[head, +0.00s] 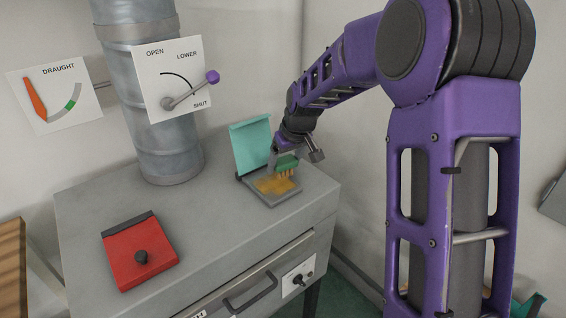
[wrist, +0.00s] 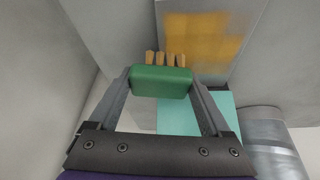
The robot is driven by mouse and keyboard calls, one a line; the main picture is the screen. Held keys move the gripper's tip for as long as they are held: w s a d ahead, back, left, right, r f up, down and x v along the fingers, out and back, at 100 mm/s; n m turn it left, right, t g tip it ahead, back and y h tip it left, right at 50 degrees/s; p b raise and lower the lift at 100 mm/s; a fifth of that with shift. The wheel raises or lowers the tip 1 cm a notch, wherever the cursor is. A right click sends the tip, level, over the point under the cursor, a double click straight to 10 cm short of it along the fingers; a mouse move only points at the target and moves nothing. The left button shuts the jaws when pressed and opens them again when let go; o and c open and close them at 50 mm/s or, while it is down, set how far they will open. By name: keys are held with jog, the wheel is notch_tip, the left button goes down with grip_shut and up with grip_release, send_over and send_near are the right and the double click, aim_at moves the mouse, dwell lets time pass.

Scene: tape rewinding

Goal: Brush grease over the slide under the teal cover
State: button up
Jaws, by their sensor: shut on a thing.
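The teal cover (head: 251,144) stands raised at the back of a grey slide (head: 272,202) on top of the grey cabinet. It also shows in the wrist view (wrist: 174,119). Amber grease (head: 270,186) lies over much of the slide, in blocky patches in the wrist view (wrist: 200,38), with bare grey along the edges. My gripper (head: 284,158) is shut on the green brush (wrist: 161,82). The brush (head: 286,163) is held with its tan bristles (wrist: 165,58) down, over the right part of the slide. I cannot tell whether the bristles touch the surface.
A red cover (head: 140,252) with a black knob lies shut on the cabinet (head: 90,205) at the front left. A metal pipe (head: 168,150) rises behind, carrying a lever plate (head: 180,80). A draught gauge (head: 55,95) is on the wall. The cabinet top between the covers is clear.

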aim_at(284, 160)
jog(key=shift+r+p, duration=2)
jog(key=shift+r, duration=0.95)
jog(key=shift+r+p, duration=1.1)
jog(key=shift+r, duration=0.5)
jog(key=shift+f, duration=0.1)
